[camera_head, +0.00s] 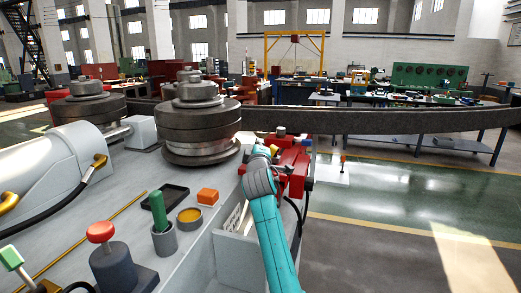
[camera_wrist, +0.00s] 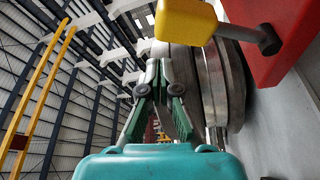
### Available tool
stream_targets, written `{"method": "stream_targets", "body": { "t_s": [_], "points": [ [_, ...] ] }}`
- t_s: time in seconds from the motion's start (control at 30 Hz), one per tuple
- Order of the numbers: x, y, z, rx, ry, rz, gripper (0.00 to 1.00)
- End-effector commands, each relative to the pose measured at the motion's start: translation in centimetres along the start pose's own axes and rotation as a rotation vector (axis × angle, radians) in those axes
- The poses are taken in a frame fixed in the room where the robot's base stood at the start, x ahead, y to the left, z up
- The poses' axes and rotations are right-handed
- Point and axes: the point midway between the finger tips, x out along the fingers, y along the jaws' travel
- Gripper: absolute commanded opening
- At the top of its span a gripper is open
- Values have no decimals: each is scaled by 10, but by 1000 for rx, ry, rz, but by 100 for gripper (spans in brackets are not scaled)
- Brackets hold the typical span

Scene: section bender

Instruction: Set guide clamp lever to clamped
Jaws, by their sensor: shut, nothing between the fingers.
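Stacked steel rollers (camera_head: 199,118) stand left of the red assembly. A long dark bar (camera_head: 370,121) runs right from them. The grey machine deck holds a red mushroom button (camera_head: 101,232), a green-handled tool (camera_head: 158,210) and an orange block (camera_head: 208,196). Open floor lies to the right.

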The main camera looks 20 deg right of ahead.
Motion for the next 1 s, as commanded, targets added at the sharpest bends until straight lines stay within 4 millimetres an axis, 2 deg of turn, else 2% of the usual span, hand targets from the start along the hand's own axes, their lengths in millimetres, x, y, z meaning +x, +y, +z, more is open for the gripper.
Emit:
{"method": "stream_targets", "body": {
  "t_s": [0.07, 0.4, 0.6, 0.8, 1.0],
  "points": [
    [2, 5, -8, 1, 3, 1, 0],
    [-58, -1, -9, 2, 6, 1, 0],
    [-87, -3, -10, 3, 7, 2, 0],
    [-98, -3, -10, 4, 6, 2, 0],
    [-99, -3, -10, 3, 7, 2, 0]
  ]
}}
